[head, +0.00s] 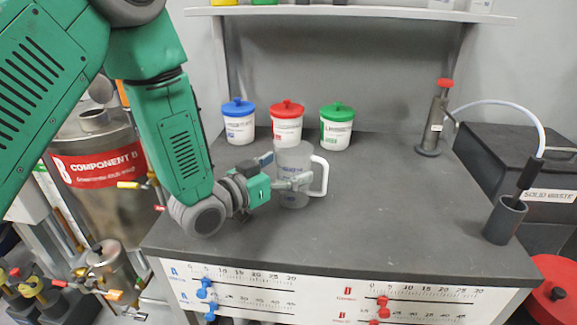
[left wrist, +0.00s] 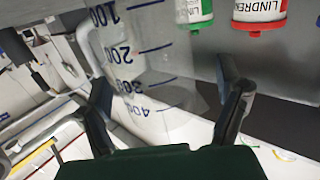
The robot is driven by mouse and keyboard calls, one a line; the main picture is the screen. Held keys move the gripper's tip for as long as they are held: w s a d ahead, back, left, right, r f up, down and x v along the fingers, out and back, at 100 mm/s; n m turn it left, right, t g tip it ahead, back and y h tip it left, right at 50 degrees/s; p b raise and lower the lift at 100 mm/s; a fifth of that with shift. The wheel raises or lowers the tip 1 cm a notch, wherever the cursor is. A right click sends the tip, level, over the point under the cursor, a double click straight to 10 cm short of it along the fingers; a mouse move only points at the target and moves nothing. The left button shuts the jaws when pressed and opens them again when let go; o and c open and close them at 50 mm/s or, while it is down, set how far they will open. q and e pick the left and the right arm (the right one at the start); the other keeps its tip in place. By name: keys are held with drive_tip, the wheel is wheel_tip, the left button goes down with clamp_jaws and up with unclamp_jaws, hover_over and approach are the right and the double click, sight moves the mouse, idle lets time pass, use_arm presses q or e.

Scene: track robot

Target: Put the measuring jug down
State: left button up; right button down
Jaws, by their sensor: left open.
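The measuring jug (head: 295,158) is a clear, greyish cup with a white handle on its right side. It appears upright on the dark worktop (head: 390,215). My left gripper (head: 284,171) is at the jug's left side, with its fingers open on either side of the jug's body. In the left wrist view the jug (left wrist: 150,55) shows blue volume marks between the spread fingers of my left gripper (left wrist: 164,78). Whether a finger still touches the jug I cannot tell. My right gripper is not in view.
Blue-lidded (head: 238,125), red-lidded (head: 286,125) and green-lidded (head: 336,128) tubs stand behind the jug. A red-topped dispenser (head: 435,125) stands at the back right, and a dark grey cup (head: 504,222) at the right edge. The worktop right of the jug is clear.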

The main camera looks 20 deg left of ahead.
use_arm(q)
drive_tip(key=v, duration=1.1)
drive_tip(key=shift+w+a, duration=0.1)
drive_tip(key=shift+a, duration=0.05)
drive_tip(key=shift+s+r, duration=0.15)
drive_tip(key=shift+s, duration=0.15)
